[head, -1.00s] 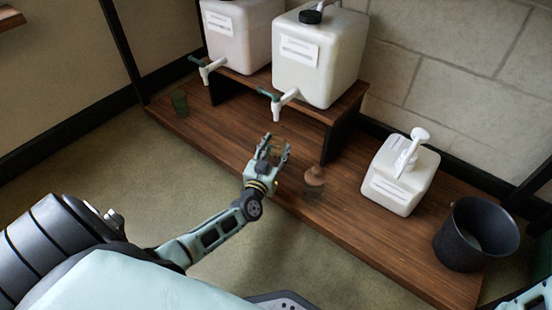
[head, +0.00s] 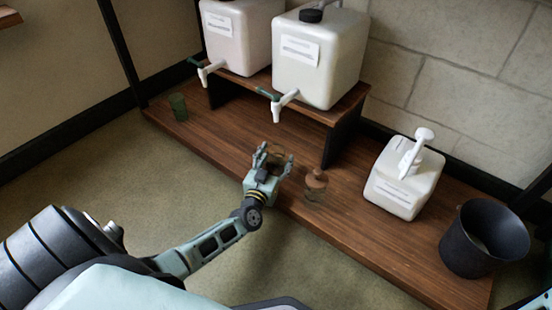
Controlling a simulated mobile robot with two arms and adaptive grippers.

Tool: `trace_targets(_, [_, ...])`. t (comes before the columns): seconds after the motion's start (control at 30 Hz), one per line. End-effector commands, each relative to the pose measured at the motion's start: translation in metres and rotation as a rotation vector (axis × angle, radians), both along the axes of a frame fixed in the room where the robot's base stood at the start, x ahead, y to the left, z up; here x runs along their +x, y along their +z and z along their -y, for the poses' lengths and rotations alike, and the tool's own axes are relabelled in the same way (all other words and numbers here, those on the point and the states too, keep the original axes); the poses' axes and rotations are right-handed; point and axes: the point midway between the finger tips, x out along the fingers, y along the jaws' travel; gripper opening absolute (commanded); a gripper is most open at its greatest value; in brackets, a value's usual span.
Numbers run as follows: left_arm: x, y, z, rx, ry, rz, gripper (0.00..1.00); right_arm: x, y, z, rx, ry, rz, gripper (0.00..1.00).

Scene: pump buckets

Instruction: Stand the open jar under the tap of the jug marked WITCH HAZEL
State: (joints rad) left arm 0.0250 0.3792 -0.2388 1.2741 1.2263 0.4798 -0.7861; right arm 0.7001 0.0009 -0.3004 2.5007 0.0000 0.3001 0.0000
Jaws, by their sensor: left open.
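Two jugs with taps stand on the raised shelf: a pinkish one (head: 240,38) at left and a cream one (head: 318,62) at right. Their labels are too small to read. The cream jug's white tap (head: 285,102) overhangs the shelf's front. My left gripper (head: 273,152) is open over the lower board, in front of and below that tap. A faint clear jar seems to stand between or just behind its fingers, mostly hidden. A glass jar with a brown top (head: 316,186) stands to the right of the gripper. A green glass (head: 178,106) stands at far left. My right gripper is out of view.
A white pump container (head: 403,185) and a dark bucket (head: 465,245) stand on the right of the lower wooden board (head: 365,240). The shelf's dark support (head: 340,142) stands right of the gripper. The board between the green glass and the gripper is clear.

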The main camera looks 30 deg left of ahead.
Motion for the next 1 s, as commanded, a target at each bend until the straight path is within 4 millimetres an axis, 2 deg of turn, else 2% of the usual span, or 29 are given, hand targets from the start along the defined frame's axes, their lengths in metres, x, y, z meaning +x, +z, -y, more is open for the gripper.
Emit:
trace_targets(0.2, [0.000,0.005,0.000,0.000,0.000,0.001,0.61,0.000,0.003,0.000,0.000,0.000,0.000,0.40])
trace_targets(0.27, [-0.007,0.005,0.002,0.000,0.000,-0.002,0.61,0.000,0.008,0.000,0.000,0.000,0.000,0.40])
trace_targets(0.7, [-0.092,0.007,0.023,-0.001,-0.001,-0.004,0.61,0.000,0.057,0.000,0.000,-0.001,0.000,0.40])
trace_targets(0.8, [-0.105,0.005,0.026,-0.001,-0.001,-0.003,0.61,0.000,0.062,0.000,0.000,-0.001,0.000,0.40])
trace_targets(1.0, [-0.117,0.003,0.029,0.000,-0.001,-0.001,0.61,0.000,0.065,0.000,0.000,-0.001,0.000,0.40])
